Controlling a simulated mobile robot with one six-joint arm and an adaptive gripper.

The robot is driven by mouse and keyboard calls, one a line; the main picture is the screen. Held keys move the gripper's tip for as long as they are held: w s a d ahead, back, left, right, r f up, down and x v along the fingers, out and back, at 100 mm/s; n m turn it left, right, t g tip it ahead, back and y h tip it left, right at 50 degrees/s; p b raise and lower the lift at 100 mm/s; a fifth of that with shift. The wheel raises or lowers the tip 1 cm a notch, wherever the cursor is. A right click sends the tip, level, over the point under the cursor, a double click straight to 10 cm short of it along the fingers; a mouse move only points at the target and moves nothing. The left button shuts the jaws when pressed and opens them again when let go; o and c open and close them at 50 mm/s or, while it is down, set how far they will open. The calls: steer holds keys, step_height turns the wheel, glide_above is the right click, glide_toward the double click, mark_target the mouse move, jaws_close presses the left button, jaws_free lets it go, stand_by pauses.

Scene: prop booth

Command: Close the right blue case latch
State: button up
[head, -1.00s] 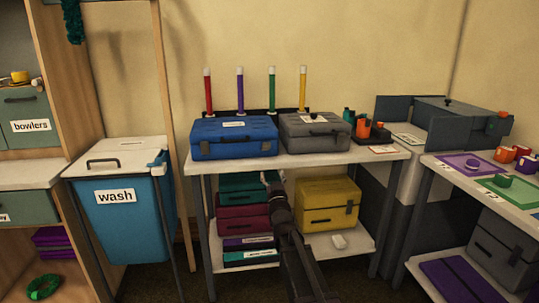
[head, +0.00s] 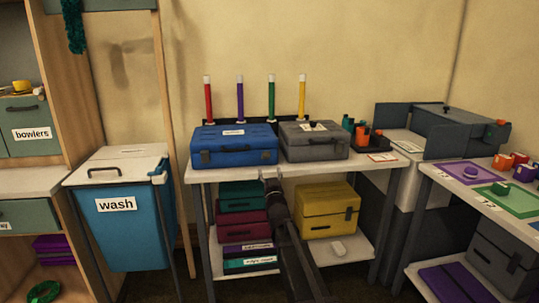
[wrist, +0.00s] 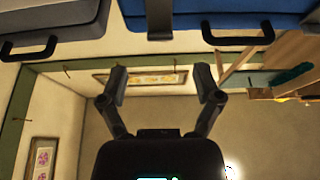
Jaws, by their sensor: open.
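The blue case (head: 235,146) lies closed on top of the white table, with a white label on its lid. Its black handle (wrist: 238,38) shows in the wrist view, which looks upside down. A grey latch (wrist: 160,18) sits on the case's front beside that handle, near the end facing the grey case; I cannot tell whether it is fully shut. My gripper (head: 270,178) is at the table's front edge, below the right part of the blue case. In the wrist view my gripper (wrist: 160,85) has its fingers spread and empty, apart from the latch.
The grey case (head: 314,143) stands close to the right of the blue one. The white tabletop (head: 375,169) has its edge just by my gripper. Colored cases, including a yellow one (head: 328,210), fill the lower shelf. A blue wash bin (head: 122,228) stands left.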

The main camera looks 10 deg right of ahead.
mark_target(266, 155)
steer(key=p+x, duration=0.2)
steer(key=x, duration=0.6)
steer(key=shift+p, duration=0.3)
